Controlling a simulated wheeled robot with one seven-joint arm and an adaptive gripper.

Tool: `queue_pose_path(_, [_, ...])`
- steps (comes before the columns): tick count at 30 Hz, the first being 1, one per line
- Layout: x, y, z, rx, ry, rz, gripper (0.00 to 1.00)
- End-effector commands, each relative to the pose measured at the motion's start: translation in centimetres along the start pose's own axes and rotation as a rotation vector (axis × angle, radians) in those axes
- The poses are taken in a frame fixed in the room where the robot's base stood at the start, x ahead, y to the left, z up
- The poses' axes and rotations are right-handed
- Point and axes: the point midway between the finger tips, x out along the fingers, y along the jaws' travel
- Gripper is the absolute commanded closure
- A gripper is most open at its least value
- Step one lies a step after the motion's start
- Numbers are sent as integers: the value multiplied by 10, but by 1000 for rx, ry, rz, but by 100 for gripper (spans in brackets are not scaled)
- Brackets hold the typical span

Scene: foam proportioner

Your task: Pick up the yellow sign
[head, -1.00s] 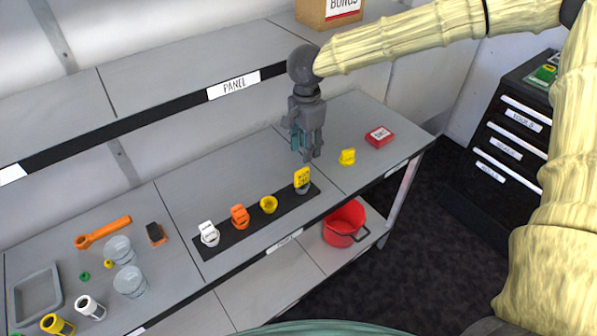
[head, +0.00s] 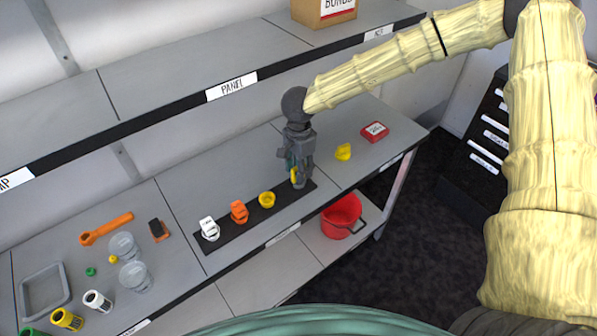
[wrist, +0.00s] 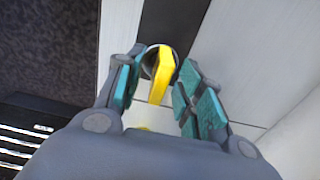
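The yellow sign (head: 294,175) stands at the right end of the black strip (head: 230,240) on the bench, mostly hidden behind my gripper (head: 300,178). In the wrist view the yellow sign (wrist: 161,78) shows edge-on, in a round grey holder, between the teal finger pads of my gripper (wrist: 160,66). The fingers are open, one on each side of the sign. A gap shows on the right; on the left the pad is close, and I cannot tell whether it touches.
On the strip to the left stand a yellow cup (head: 267,199), an orange piece (head: 239,212) and a white piece (head: 209,229). A small yellow piece (head: 343,152) and a red box (head: 374,131) lie to the right.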

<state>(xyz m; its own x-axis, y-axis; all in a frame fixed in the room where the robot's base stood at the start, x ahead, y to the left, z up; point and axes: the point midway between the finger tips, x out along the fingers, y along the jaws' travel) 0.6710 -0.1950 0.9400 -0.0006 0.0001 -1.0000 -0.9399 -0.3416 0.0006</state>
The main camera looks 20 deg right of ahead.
Motion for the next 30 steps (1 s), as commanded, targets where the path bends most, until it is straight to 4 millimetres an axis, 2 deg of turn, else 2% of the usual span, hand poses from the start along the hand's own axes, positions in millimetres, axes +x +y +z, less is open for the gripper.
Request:
queue_pose_path(8, [3, 0, 0, 0, 0, -1, 62])
queue_pose_path(15, [2, 0, 0, 1, 0, -1, 100])
queue_pose_path(30, [-4, -1, 0, 0, 1, -2, 100])
